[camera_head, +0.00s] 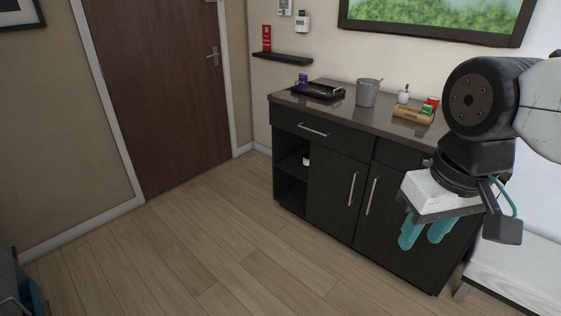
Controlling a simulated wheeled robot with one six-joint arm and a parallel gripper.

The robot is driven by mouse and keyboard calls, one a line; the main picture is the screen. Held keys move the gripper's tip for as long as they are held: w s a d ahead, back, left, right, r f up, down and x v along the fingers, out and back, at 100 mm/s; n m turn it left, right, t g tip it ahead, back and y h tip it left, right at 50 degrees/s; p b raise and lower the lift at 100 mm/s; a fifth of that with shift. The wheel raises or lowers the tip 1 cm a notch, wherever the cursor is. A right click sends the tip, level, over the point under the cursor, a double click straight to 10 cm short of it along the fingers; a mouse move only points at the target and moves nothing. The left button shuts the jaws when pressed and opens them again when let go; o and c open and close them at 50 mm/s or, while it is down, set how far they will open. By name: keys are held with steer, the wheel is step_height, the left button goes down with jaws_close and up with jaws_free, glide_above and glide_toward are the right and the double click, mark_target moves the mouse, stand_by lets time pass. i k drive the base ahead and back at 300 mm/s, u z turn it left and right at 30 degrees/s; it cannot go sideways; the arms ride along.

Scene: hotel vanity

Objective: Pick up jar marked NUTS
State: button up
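No label reading NUTS can be made out at this size, so I cannot tell which item is that jar. A small purple container (303,79) stands on a dark tray (327,96) at the left back of the vanity counter. A red item (433,101) and a green item (426,110) sit at a wooden holder (411,115) towards the counter's right end. My gripper (422,243) hangs at the right, pointing down in front of the cabinet. Its teal fingers are apart with nothing seen between them. It is away from all these items.
A grey bucket (367,93) and a small white bottle (403,97) stand on the dark counter (340,111). A bottle (306,160) sits in the open shelf below. A wall shelf (283,57) holds a red card (266,38). The wooden floor (220,240) in front is clear.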

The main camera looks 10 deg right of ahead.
mark_target(306, 159)
steer(key=u, duration=0.75)
steer(key=i, duration=0.95)
steer(key=u, duration=0.6)
steer(key=i, duration=1)
steer(key=z, duration=0.75)
steer(key=i, duration=0.8)
steer(key=z, duration=1.05)
steer(key=i, duration=0.25)
steer(key=z, duration=0.2)
